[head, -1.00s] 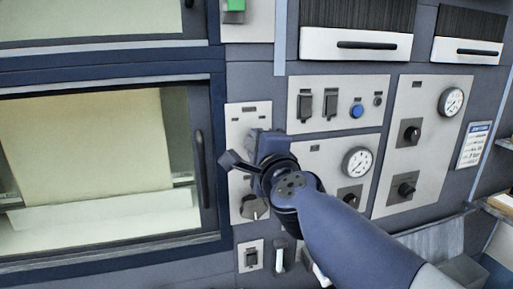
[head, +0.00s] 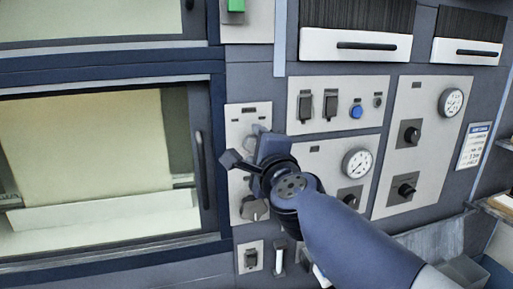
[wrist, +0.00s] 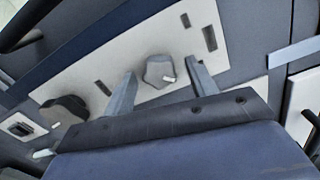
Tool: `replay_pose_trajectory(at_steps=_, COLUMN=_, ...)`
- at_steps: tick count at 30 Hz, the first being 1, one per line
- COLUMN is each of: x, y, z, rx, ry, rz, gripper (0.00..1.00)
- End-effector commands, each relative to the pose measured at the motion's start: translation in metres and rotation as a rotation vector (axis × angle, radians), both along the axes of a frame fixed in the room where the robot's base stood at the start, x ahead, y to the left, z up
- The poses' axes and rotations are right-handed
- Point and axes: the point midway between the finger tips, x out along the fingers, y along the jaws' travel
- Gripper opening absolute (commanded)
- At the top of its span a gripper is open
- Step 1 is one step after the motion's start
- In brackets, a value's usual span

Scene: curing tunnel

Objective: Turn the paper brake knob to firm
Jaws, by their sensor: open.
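A tall light panel (head: 236,116) beside the window carries two knobs. A light grey lobed knob with a white mark (wrist: 158,71) shows in the wrist view, and its top edge shows in the head view (head: 258,129). My gripper (wrist: 161,69) is open, with one finger on each side of this knob; contact cannot be told. In the head view my gripper (head: 266,148) covers most of it. A darker knob (wrist: 64,108) sits lower on the panel, also in the head view (head: 254,209). The labels are too small to read, so I cannot tell which is the paper brake.
Right of my arm are panels with dial gauges (head: 357,162), black knobs (head: 410,133), dark switches (head: 305,105) and a blue button (head: 356,110). A window door with a dark vertical handle (head: 203,165) is on the left. A small switch plate (head: 250,258) is below.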

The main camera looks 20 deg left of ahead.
Motion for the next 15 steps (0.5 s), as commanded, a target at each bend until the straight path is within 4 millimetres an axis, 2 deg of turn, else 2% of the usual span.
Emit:
replay_pose_trajectory(at_steps=8, x=-0.006, y=-0.005, z=0.002, rx=0.001, ry=-0.002, rz=0.0, gripper=0.55)
replay_pose_trajectory(at_steps=15, x=-0.034, y=-0.029, z=0.003, rx=0.003, ry=-0.002, rz=0.0, gripper=0.55)
